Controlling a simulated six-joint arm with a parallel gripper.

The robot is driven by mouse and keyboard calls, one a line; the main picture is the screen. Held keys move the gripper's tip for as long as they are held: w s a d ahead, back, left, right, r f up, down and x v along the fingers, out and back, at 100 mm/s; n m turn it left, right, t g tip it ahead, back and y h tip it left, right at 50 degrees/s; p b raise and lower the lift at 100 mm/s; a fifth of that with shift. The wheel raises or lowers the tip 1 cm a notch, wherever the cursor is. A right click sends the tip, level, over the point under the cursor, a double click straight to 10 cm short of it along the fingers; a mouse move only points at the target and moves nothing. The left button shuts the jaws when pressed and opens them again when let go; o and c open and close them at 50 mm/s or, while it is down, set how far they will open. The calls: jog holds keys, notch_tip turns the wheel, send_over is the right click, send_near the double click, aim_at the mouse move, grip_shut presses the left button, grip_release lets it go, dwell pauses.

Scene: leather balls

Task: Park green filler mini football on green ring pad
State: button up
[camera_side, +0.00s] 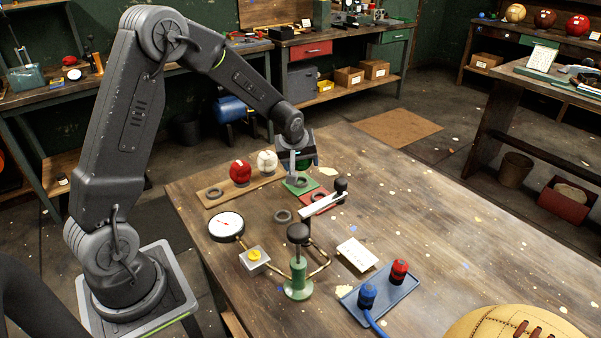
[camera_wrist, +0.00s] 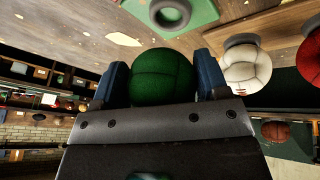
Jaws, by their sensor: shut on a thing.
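My gripper (camera_wrist: 163,84) is shut on a green ball (camera_wrist: 162,74), the mini football, which sits between the two blue-grey fingers in the wrist view. In the side view my gripper (camera_side: 295,160) is over the far left part of the table, and the green ball (camera_side: 304,164) shows only partly beneath it. The green pad (camera_side: 292,191) with a dark ring (camera_side: 301,181) on it lies below and in front of the gripper. In the wrist view the green pad (camera_wrist: 205,12) and its ring (camera_wrist: 170,12) are beyond the ball, apart from it, and the ring is empty.
A wooden strip (camera_side: 213,202) holds a red ball (camera_side: 240,172), a white ball (camera_side: 267,161) and an empty ring. A red pad (camera_side: 319,203) with a ring lies beside the green pad. A green pump (camera_side: 298,275) with a gauge (camera_side: 227,226) stands nearer.

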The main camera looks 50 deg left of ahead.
jog(key=shift+f, duration=1.9)
jog(key=shift+f, duration=0.15)
jog(key=o, duration=1)
jog(key=shift+o, duration=0.2)
jog(key=s+d+r+m, duration=0.2)
jog(key=s+d+r, duration=0.1)
jog(key=s+r, duration=0.3)
jog(key=s+d+r+m+t+h, duration=0.1)
jog(key=s+d+r, duration=0.3)
jog(key=r, duration=0.3)
jog(key=s+d+r+m, duration=0.2)
jog(key=s+d+r, duration=0.15)
jog(key=r, duration=0.35)
jog(key=s+d+m, duration=0.3)
jog(key=s, duration=0.3)
jog(key=s+d+r+m+h, duration=0.1)
jog(key=s+d+m, duration=0.1)
jog(key=s, duration=0.5)
jog(key=shift+d+r+m+h, duration=0.3)
jog(key=shift+d+m, duration=0.1)
jog(key=shift+m, duration=0.4)
jog(key=shift+s, duration=0.1)
